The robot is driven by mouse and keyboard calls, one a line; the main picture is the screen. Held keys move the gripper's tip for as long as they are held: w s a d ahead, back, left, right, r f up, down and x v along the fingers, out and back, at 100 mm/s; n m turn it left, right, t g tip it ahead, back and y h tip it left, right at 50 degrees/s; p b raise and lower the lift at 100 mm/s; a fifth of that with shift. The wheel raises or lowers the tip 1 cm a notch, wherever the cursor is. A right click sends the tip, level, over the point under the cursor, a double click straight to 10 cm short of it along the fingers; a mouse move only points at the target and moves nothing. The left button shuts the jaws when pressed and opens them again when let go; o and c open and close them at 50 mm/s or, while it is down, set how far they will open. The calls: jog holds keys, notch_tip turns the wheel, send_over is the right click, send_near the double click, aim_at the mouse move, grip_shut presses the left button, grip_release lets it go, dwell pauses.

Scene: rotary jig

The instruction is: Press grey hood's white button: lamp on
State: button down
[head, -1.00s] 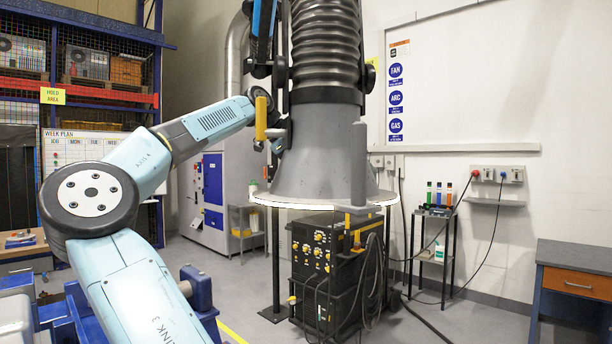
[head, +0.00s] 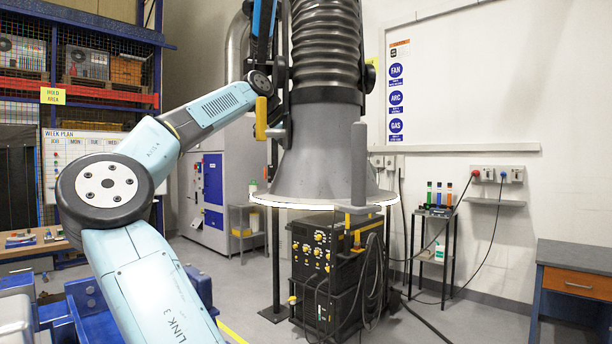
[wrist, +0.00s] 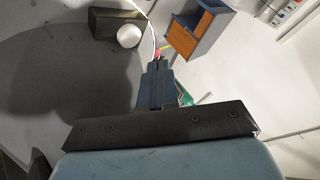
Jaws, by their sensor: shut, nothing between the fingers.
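The grey hood (head: 318,155) hangs under a ribbed duct, its wide bottom rim edged in bright white. In the wrist view the hood (wrist: 60,85) is a large dark grey surface at the left. A white round button (wrist: 128,36) sits on a black box (wrist: 100,22) on it. My gripper (wrist: 158,64) is shut and empty, its fingers pointing up the wrist picture. The tips appear to the right of and below the button, apart from it in the picture; their depth gap is unclear. The head view does not show my gripper. I cannot see a lamp clearly.
A black welding unit (head: 325,265) with hanging cables stands below the hood. A small black rack (head: 432,240) with bottles stands to its right. A blue desk with an orange drawer (head: 582,282) is at far right, also in the wrist view (wrist: 190,38). Floor between them is mostly free.

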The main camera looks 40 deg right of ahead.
jog(key=shift+r, duration=1.9)
